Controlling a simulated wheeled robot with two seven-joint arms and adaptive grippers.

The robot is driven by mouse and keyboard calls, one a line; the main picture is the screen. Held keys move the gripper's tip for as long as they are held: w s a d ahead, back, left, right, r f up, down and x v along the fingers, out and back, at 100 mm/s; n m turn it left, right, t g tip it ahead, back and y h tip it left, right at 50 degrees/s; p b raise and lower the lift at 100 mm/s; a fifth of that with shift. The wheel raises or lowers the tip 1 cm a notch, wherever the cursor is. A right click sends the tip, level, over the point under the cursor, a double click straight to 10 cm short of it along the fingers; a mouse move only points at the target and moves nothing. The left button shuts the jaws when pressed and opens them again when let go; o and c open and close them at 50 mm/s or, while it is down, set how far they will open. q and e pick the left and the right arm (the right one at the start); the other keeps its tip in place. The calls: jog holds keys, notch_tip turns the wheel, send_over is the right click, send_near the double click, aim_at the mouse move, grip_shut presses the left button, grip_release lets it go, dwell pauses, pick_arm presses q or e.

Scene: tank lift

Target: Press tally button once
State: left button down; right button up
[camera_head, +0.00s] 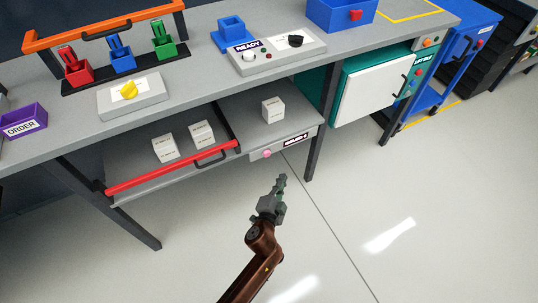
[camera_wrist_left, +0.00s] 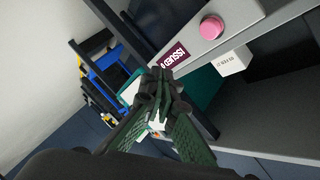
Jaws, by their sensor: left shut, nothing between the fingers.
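A pink round button (camera_head: 267,154) is on the front edge of the lower shelf, left of a small dark label (camera_head: 296,140) whose text I cannot read surely. In the left wrist view the pink button (camera_wrist_left: 212,27) shows large at the upper right, with the label (camera_wrist_left: 173,55) beside it. My left gripper (camera_head: 281,180) is shut and empty, in front of the shelf and apart from the button. In the left wrist view its fingertips (camera_wrist_left: 156,78) appear below and left of the button, near the label. My right gripper is not in view.
White blocks (camera_head: 273,110) sit on the lower shelf (camera_head: 240,104), two behind a red bar (camera_head: 175,168). The grey bench top (camera_head: 190,75) carries a yellow-knob box (camera_head: 131,95) and a READY panel (camera_head: 275,57). Open floor (camera_head: 400,200) lies right of my arm.

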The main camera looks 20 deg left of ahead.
pick_arm(q)
jog(key=w+a, duration=0.5)
jog(key=a, duration=0.2)
jog(key=shift+w, duration=0.2)
jog(key=shift+w+a+p, duration=0.1)
jog(key=shift+p, duration=0.2)
dwell(1.4)
jog(key=shift+w+a, duration=0.15)
jog(key=shift+a, duration=0.1)
jog(key=shift+w+a+f, duration=0.1)
jog(key=shift+w+a, duration=0.2)
jog(key=shift+a, duration=0.1)
dwell(1.1)
jog(key=shift+s+d, duration=0.6)
jog(key=shift+d, duration=0.15)
jog(key=shift+s+d, duration=0.8)
jog(key=shift+d, duration=0.2)
jog(key=shift+s+d, duration=0.75)
jog(key=shift+d, duration=0.25)
